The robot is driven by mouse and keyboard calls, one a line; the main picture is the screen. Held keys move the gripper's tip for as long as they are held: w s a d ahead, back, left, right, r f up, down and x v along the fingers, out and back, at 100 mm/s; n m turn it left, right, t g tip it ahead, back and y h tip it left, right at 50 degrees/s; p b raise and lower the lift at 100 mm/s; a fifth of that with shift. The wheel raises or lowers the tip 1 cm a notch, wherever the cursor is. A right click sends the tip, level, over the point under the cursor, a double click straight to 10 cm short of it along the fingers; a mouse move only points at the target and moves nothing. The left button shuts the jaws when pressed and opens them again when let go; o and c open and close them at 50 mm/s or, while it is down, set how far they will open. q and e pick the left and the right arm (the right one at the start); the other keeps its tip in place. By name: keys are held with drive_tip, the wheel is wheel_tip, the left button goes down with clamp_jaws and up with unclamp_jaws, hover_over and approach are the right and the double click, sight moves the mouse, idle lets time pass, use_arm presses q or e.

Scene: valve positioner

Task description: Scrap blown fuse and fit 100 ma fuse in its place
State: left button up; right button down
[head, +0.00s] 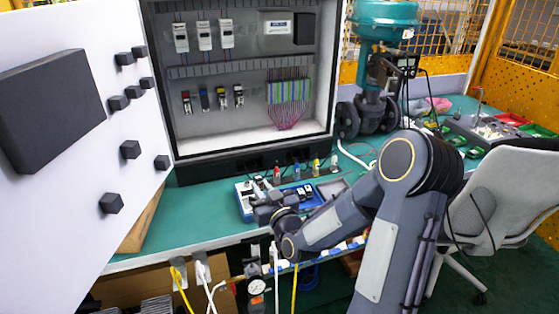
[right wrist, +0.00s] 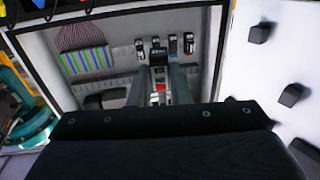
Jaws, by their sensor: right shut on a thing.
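My right gripper (head: 258,200) reaches in front of the blue tray (head: 318,205) on the bench and hides part of it. In the right wrist view, which is upside down, its fingers (right wrist: 160,72) are shut on a small dark piece (right wrist: 158,52) with a pale label. I cannot tell which fuse it is. The open cabinet (head: 250,140) stands behind. Its lower row has small fuse units: one red and white (head: 187,102), one blue (head: 204,98), two black and white (head: 222,98). I cannot tell which is blown. My left gripper is not in view.
The cabinet door (head: 95,150) with black knobs stands open at the left. Three white modules (head: 204,35) sit above the fuse units, with coloured terminals (head: 288,92) to the right. A valve (head: 378,90) stands to the right. The green bench (head: 200,225) is clear at left.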

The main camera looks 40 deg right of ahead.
drive_tip(key=s+a+f+n+y, duration=0.1)
drive_tip(key=s+a+f+y, duration=0.1)
drive_tip(key=a+f, duration=1)
drive_tip(key=s+a, duration=0.1)
drive_tip(key=a, duration=0.1)
drive_tip(key=shift+s+a+f+n+y, duration=0.2)
drive_tip(key=shift+a+f+n+y, duration=0.1)
drive_tip(key=shift+n+y, duration=0.1)
